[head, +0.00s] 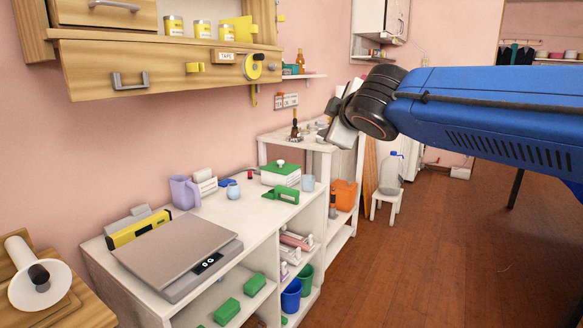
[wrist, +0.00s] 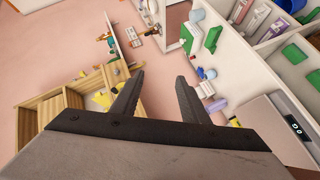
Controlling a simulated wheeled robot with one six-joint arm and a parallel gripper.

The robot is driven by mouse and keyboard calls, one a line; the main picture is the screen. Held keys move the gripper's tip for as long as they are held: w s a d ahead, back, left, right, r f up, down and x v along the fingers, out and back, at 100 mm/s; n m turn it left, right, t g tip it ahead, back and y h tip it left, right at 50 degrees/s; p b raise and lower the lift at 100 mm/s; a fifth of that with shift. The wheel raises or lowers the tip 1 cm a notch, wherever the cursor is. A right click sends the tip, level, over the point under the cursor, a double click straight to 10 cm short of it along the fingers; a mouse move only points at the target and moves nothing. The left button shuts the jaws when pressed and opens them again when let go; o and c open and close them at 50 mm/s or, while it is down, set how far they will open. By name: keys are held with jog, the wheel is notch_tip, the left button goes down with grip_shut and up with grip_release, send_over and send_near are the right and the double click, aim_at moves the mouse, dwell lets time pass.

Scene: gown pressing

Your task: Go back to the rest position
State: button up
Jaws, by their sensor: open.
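My gripper shows in the wrist view (wrist: 158,92) with its two dark fingers spread apart and nothing between them. In the head view my blue arm reaches in from the right, and its dark wrist end hangs in the air near the far end of the white shelf unit. The fingers are hard to make out in the head view. No held object shows in either view.
A white shelf unit (head: 265,222) carries a grey scale (head: 180,252), a purple jug (head: 184,192) and a green-and-white box (head: 281,174). A wooden wall cabinet (head: 160,68) hangs above. A white stool (head: 387,198) holds a clear bottle (head: 391,172). The wooden floor (head: 455,255) at right looks clear.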

jog(key=s+d+f+m+g+h, duration=0.2)
jog(key=s+d+f+m, duration=0.2)
jog(key=s+d+f, duration=0.3)
jog(key=s+d+f+m+g+h, duration=0.25)
jog(key=s+d+f+m, duration=0.2)
jog(key=d+f, duration=0.55)
jog(key=s+d+f+m+g+y, duration=0.2)
jog(key=s+f+m+g, duration=0.3)
jog(key=s+f, duration=1.2)
jog(key=s+d+m, duration=0.1)
jog(key=s, duration=0.1)
jog(key=shift+s+f, duration=0.15)
jog(key=shift+s, duration=0.15)
